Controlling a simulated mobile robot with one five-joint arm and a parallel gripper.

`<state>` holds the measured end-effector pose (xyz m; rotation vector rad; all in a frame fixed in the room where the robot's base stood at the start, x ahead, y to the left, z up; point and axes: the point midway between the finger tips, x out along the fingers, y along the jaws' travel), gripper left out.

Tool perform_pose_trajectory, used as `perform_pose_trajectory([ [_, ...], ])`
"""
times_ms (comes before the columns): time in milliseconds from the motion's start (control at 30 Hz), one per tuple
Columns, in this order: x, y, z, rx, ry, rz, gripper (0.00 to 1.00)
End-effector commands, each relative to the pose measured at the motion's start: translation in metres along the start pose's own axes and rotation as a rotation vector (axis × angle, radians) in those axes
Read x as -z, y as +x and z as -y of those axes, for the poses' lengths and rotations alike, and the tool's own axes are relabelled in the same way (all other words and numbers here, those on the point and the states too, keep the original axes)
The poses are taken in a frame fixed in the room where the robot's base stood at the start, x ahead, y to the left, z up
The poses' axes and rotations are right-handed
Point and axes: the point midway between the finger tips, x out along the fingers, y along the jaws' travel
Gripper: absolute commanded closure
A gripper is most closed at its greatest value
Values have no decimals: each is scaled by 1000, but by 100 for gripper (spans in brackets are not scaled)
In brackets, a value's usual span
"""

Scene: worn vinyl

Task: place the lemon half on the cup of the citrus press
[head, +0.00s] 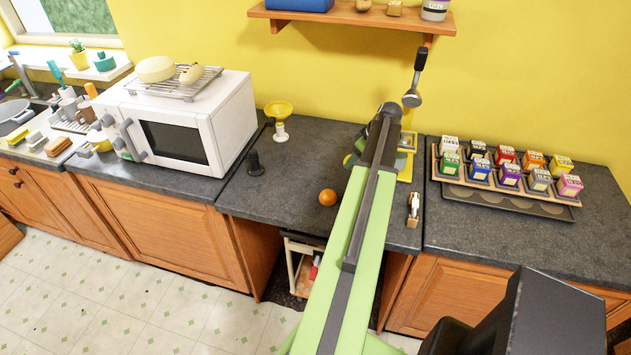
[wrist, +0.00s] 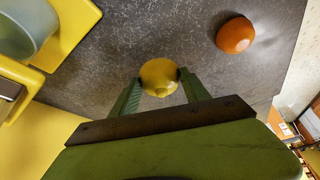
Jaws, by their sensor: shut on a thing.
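My gripper (wrist: 158,82) is shut on the yellow lemon half (wrist: 160,73), which sits between the two green fingertips in the wrist view. In the head view my arm hides the lemon half and most of the gripper. The yellow citrus press (head: 406,161) stands on the counter behind and right of my arm, with its dark lever (head: 412,97) raised. Its yellow frame (wrist: 75,40) fills the left of the wrist view, beside a grey-blue vessel (wrist: 30,28). The lemon half is to the right of this frame, apart from it. The press cup cannot be made out clearly.
An orange fruit (head: 327,197) lies on the counter left of my arm. A dark peg (head: 255,163) and a yellow bowl on a white stand (head: 279,118) are farther left. A tray of small boxes (head: 505,205) is at right. A shelf (head: 350,18) hangs above.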

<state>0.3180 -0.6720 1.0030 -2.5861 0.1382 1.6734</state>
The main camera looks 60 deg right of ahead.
Motion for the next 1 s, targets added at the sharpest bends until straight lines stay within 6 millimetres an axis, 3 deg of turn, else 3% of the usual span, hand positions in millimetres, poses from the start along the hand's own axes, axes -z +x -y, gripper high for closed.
perform_pose_trajectory([
  [167, -2, -28, 37, 8, -19, 0, 88],
  [333, -13, -66, 88, 18, -47, 0, 87],
  [467, -17, -70, 100, 22, -57, 0, 87],
  [633, -5, -41, 97, 24, -62, -1, 88],
  [800, 25, 5, 98, 25, -63, -1, 88],
  [1000, 54, 41, 100, 24, -61, 0, 87],
])
